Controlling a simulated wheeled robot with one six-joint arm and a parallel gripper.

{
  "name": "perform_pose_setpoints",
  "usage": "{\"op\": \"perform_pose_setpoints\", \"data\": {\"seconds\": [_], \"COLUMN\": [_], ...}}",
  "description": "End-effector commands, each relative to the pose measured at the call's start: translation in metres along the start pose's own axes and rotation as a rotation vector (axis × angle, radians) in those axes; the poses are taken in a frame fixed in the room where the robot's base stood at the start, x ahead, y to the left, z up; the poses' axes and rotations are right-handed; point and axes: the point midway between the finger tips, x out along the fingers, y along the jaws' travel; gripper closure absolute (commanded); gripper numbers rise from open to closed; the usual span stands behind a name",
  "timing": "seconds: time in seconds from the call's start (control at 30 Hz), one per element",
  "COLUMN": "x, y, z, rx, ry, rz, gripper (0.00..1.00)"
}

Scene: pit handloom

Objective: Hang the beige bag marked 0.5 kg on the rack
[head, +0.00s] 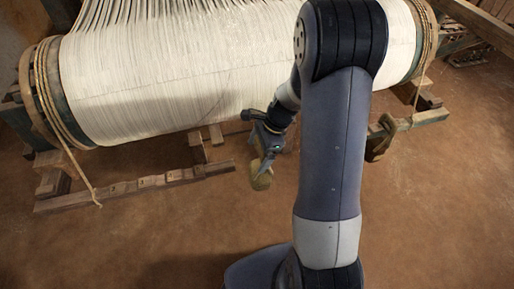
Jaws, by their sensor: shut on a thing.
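My gripper (266,160) is in the middle of the head view, in front of the warp roller and left of my upright arm link. It is shut on a small beige bag (261,180), which hangs below the fingers, clear of the wooden parts in the picture. Any marking on the bag is too small to read. A low wooden bar with notches or blocks along its top (135,187) lies to the left of the bag; it may be the rack. Its right end is a short way left of the bag, and the two look apart.
A large roller wound with white warp threads (170,75) fills the back. A rope (62,125) hangs from its left end down to the wooden bar. The brown earth floor (150,245) in front is clear.

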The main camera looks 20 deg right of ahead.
Motion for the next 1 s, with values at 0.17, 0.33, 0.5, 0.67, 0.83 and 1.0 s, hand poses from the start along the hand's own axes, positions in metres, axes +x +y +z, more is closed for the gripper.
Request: {"op": "perform_pose_setpoints", "data": {"seconds": [0.17,0.33,0.5,0.67,0.83,1.0], "x": [0.000,-0.003,-0.005,-0.008,-0.009,-0.010], "y": [0.016,0.030,0.045,0.057,0.067,0.072], "z": [0.000,0.001,0.002,0.003,0.004,0.004], "rx": [-0.001,0.000,0.000,0.000,-0.002,-0.001], "ry": [0.000,0.000,0.000,0.000,0.000,0.000], "rz": [-0.002,-0.002,-0.002,-0.001,-0.002,-0.001], "gripper": [0.67,0.67,0.67,0.67,0.67,0.67]}}
